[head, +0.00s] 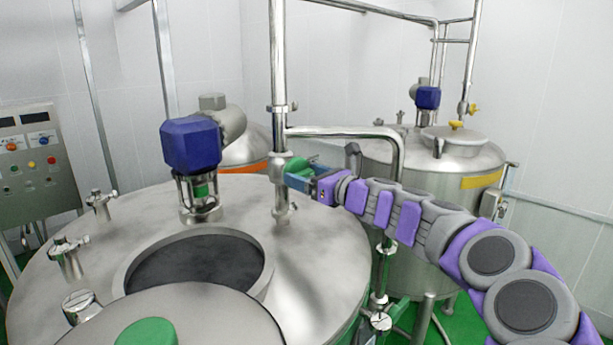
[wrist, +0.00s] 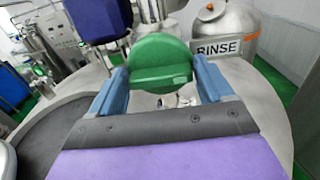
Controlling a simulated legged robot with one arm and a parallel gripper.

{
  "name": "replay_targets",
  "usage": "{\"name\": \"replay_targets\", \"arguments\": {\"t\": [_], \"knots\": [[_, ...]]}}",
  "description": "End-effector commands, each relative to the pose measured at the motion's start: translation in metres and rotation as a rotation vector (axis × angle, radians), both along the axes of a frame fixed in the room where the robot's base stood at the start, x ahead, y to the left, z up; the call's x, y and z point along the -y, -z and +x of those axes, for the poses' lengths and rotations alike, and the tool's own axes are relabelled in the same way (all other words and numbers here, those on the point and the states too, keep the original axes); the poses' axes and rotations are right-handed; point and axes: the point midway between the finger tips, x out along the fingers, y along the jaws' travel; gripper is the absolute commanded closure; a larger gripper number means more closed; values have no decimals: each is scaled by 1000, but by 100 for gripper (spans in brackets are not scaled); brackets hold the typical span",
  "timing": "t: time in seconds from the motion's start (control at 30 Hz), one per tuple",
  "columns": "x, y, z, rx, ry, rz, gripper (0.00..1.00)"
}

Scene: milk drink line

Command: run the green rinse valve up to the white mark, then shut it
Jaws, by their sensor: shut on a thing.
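The green rinse valve handle (head: 295,165) is on the upright steel pipe above the near tank. My gripper (head: 300,180) reaches it from the right and is shut on it. In the wrist view the rounded green handle (wrist: 160,62) sits between the two blue fingers of my gripper (wrist: 163,82). A small pale patch shows on the handle's lower right. A sign reading RINSE (wrist: 217,50) stands just behind it on the right. The near tank's round opening (head: 195,265) is dark inside; I cannot make out a white mark or a liquid level.
A blue motor (head: 191,146) stands on the near tank (head: 320,275), left of the valve. A half lid with a green knob (head: 147,333) covers the front. A second tank (head: 430,190) stands behind on the right. A control panel (head: 36,160) is at the far left.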

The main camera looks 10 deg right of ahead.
Motion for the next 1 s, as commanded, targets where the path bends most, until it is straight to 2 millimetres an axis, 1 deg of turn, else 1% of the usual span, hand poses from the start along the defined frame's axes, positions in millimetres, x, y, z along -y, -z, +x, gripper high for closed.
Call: {"name": "replay_targets", "arguments": {"t": [0.03, 0.13, 0.57, 0.77, 1.0], "knots": [[4, -2, 0, 3, 10, 2, 42], [2, -2, 2, 3, 12, 1, 52], [0, -1, 5, 22, 10, -31, 52], [-1, 0, 5, 83, 10, -120, 52], [-1, 1, 5, 202, 11, -293, 52]]}}
